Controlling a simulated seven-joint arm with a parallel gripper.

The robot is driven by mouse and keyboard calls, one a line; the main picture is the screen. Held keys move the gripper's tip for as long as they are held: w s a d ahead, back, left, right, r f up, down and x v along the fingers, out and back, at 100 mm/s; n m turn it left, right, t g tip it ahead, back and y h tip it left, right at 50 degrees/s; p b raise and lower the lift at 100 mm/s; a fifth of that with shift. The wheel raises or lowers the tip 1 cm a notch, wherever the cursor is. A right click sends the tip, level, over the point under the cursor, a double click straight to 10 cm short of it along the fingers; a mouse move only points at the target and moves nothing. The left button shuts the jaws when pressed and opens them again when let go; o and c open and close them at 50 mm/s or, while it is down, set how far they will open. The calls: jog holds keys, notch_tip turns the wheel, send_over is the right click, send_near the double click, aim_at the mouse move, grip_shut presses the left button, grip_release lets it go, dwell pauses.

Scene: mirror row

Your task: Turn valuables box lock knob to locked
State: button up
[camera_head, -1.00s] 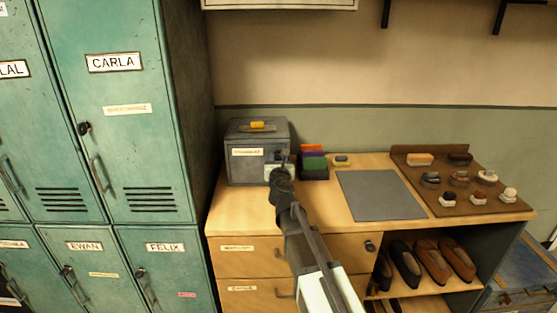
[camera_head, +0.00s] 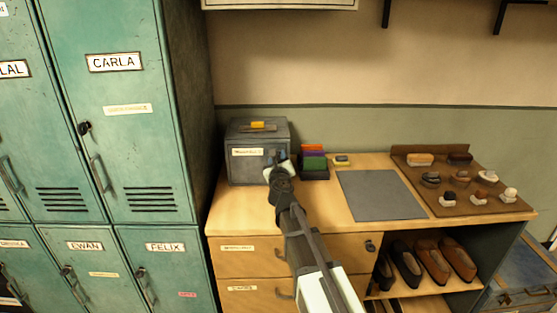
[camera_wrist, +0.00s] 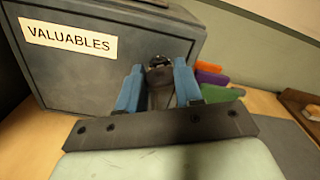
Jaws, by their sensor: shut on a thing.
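The grey valuables box (camera_head: 258,167) stands on the left end of the wooden bench top, with its VALUABLES label (camera_wrist: 68,38) on the front. Its dark lock knob (camera_wrist: 158,61) is on the right part of the front face. My gripper (camera_head: 277,157) reaches the box front from below right. In the wrist view its two blue fingers (camera_wrist: 159,70) are shut on the knob, one on each side. The gripper is tilted relative to the box. The fingers and palm hide much of the knob, so I cannot tell which way it points.
Coloured blocks in a dark holder (camera_head: 314,165) stand close to the right of the box. A grey mat (camera_head: 380,195) lies on the bench top (camera_head: 245,208), and a brown board with brushes (camera_head: 425,185) is further right. Green lockers (camera_head: 130,120) stand at the left.

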jog(key=n, duration=0.6)
jog(key=shift+n, duration=0.3)
jog(key=n, duration=0.6)
jog(key=shift+a+f, duration=0.1)
jog(key=shift+f, duration=0.05)
jog(key=shift+n, duration=0.4)
jog(key=o, duration=1)
jog(key=shift+o, duration=0.2)
jog(key=s, duration=1.3)
jog(key=shift+s, duration=0.4)
